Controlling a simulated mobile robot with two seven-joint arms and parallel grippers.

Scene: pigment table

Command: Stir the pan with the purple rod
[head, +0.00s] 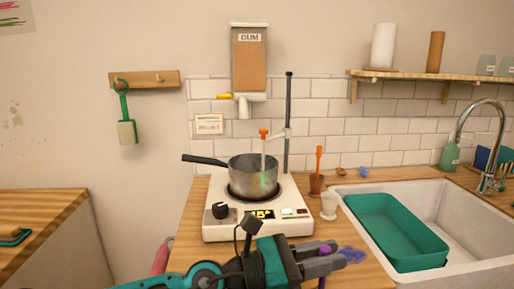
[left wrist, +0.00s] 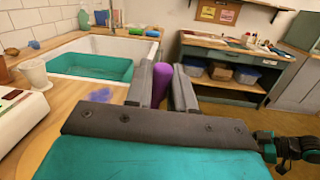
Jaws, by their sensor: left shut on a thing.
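My left gripper (head: 328,257) is shut on the purple rod (head: 324,251) over the wooden counter, in front of the hot plate and to its right. The left wrist view shows the purple rod (left wrist: 162,84) upright between the two grey fingers (left wrist: 163,90). A white probe with an orange top (head: 263,134) stands in the pan, beside a dark upright stand.
A white cup (head: 329,206) and a brown cup (head: 316,184) holding an orange rod stand right of the hot plate. A purple-blue patch (head: 351,254) lies on the counter beyond my fingertips. The sink (head: 432,205) with a teal tub (head: 397,232) is to the right.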

